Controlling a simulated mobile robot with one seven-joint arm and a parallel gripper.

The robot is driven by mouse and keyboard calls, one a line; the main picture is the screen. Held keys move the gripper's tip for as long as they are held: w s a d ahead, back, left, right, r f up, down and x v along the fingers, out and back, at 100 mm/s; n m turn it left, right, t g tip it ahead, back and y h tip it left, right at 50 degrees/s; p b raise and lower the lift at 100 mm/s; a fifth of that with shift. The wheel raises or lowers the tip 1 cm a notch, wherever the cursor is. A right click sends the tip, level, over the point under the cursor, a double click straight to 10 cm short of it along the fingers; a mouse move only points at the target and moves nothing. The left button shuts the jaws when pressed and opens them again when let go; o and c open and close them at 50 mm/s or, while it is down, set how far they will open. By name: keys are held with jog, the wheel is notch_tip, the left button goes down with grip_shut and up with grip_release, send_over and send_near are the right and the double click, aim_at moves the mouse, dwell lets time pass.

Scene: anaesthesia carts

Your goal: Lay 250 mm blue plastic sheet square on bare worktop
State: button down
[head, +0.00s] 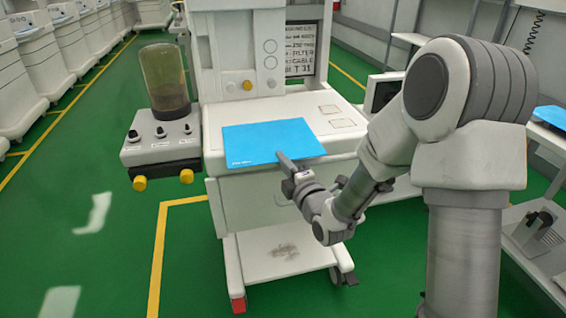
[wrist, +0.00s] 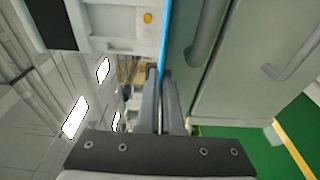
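The blue plastic sheet (head: 262,140) lies over the left part of the pale worktop (head: 212,140) of the middle cart, its near edge close to the worktop's front edge. Small light lettering shows at its near left corner. My gripper (head: 283,158) reaches in from the right at the sheet's near edge, and one finger covers part of it. In the wrist view the sheet (wrist: 166,35) shows edge-on as a thin blue strip running in between the fingertips. The fingers (wrist: 161,75) are close together and look shut on that edge. Whether the whole sheet touches the worktop cannot be told.
A clear canister (head: 165,80) and a knob panel (head: 160,145) stand left of the worktop. A label board (head: 302,50) stands behind. Another cart with a blue surface (head: 552,116) is at right. Green floor is open at left.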

jog(key=c, duration=1)
grip_release()
jog(key=shift+s, duration=0.1)
jog(key=p+v, duration=1.7)
jog(key=p, duration=0.1)
jog(key=shift+d, duration=0.1)
